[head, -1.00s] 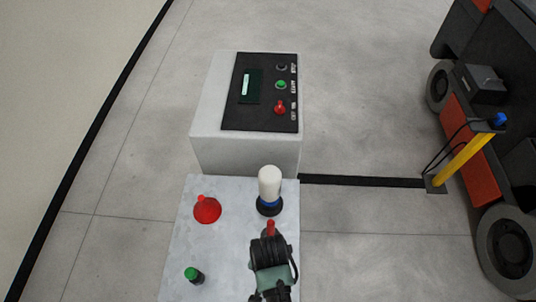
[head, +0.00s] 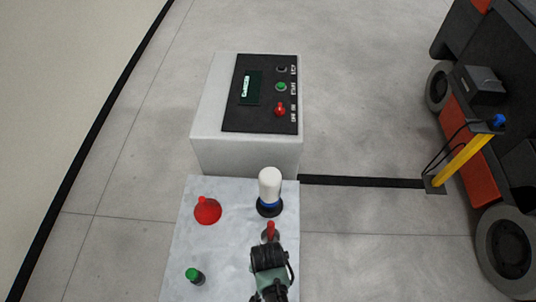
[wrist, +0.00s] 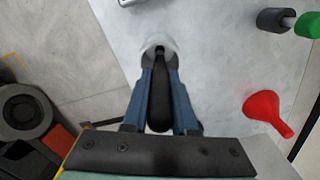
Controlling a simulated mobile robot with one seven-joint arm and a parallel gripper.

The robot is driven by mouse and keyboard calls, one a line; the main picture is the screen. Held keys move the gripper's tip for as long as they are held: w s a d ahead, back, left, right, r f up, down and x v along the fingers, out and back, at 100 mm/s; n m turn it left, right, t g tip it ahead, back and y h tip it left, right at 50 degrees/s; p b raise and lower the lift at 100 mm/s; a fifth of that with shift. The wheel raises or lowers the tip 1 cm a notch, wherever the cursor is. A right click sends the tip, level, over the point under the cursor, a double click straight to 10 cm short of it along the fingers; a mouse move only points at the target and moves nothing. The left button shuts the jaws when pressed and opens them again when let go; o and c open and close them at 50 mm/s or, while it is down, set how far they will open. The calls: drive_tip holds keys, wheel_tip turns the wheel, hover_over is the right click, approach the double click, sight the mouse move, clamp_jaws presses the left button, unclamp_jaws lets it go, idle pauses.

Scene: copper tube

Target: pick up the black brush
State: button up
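The black brush (wrist: 158,105) shows in the wrist view as a dark long handle running between my two blue fingers. Its far end meets a pale round shape. My gripper (wrist: 159,75) is around the handle, one finger on each side, with what look like narrow gaps between handle and fingers. In the head view my gripper (head: 268,262) is over the right front part of the pale table, and I cannot make out the brush there.
On the table (head: 228,255) stand a red funnel (head: 207,211), a green-capped bottle (head: 194,276), a white-topped item with a dark base (head: 270,188) and a red-tipped item (head: 270,232) just beyond my gripper. A control box (head: 245,150) stands behind.

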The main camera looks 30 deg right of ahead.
clamp_jaws()
drive_tip(key=shift+r, duration=0.15)
